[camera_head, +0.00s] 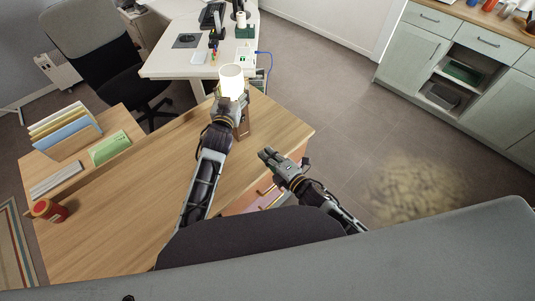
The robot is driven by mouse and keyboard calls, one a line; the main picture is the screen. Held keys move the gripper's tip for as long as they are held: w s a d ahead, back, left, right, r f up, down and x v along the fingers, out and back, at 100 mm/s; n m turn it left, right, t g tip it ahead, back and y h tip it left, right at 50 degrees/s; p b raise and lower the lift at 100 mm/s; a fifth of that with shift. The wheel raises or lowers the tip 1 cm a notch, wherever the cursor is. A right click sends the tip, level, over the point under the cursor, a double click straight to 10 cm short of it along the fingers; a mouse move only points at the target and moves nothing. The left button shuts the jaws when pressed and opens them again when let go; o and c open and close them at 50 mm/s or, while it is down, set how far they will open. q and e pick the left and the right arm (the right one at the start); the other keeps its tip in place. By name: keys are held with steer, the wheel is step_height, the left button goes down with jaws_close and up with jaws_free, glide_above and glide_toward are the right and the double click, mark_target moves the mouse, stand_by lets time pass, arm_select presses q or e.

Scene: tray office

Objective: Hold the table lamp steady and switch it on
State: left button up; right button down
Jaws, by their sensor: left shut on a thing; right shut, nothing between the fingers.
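The table lamp (231,78) stands at the far right part of the wooden desk. Its pale cream shade looks bright, but I cannot tell whether it is lit. My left gripper (229,100) is shut on the lamp just below the shade. The gripper and arm hide most of the lamp's stem, and the switch cannot be made out. My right gripper (267,154) is shut and empty, nearer to me and to the right of the lamp, apart from it by the desk's right edge.
The wooden desk (130,200) is largely clear in the middle. At its left are a file rack (62,132), a green tray (110,147), a grey keyboard-like object (56,181) and a red jar (48,210). A white desk (175,65) stands behind, with an office chair (95,45).

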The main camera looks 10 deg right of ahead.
arm_select(q)
steer(key=o, duration=1.7)
steer(key=shift+s, duration=0.2)
steer(key=v, duration=1.1)
steer(key=shift+s+a, duration=0.15)
steer(key=shift+s, duration=0.15)
steer(key=shift+f, duration=0.1)
